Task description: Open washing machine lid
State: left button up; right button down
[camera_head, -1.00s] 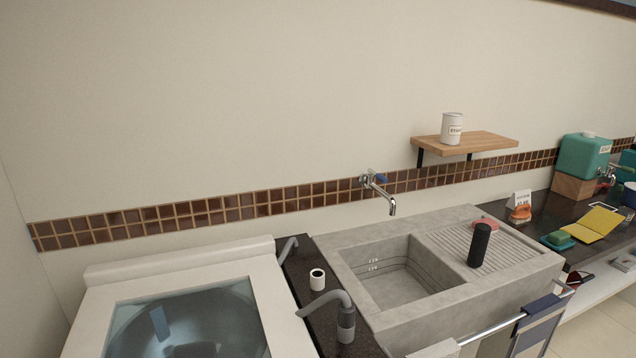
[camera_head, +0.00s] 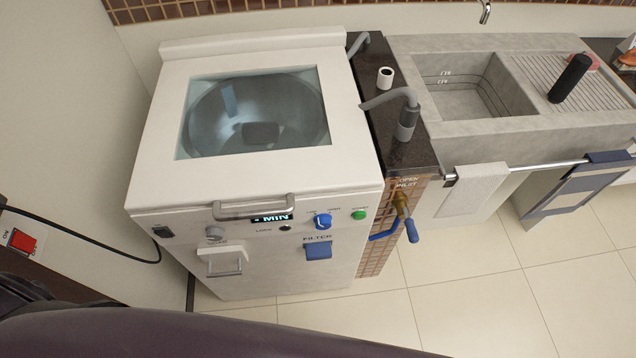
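The white top-loading washing machine (camera_head: 300,255) stands at the left of the view. Its lid (camera_head: 260,178) lies shut, with a glass window (camera_head: 255,112) that shows the drum inside. A metal bar handle (camera_head: 253,206) is on the lid's front edge, just above the display. Neither of my grippers is in view. A dark rounded surface at the bottom left appears to be part of my own body.
A concrete sink (camera_head: 410,62) and a dark counter strip (camera_head: 416,150) with a grey hose stand right of the machine. A blue-handled tap (camera_head: 409,222) juts out beside its front. Tiled floor (camera_head: 470,300) in front is clear. A red switch (camera_head: 22,241) is at the left.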

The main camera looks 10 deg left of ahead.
aim_at(159, 180)
jog(key=u, duration=0.9)
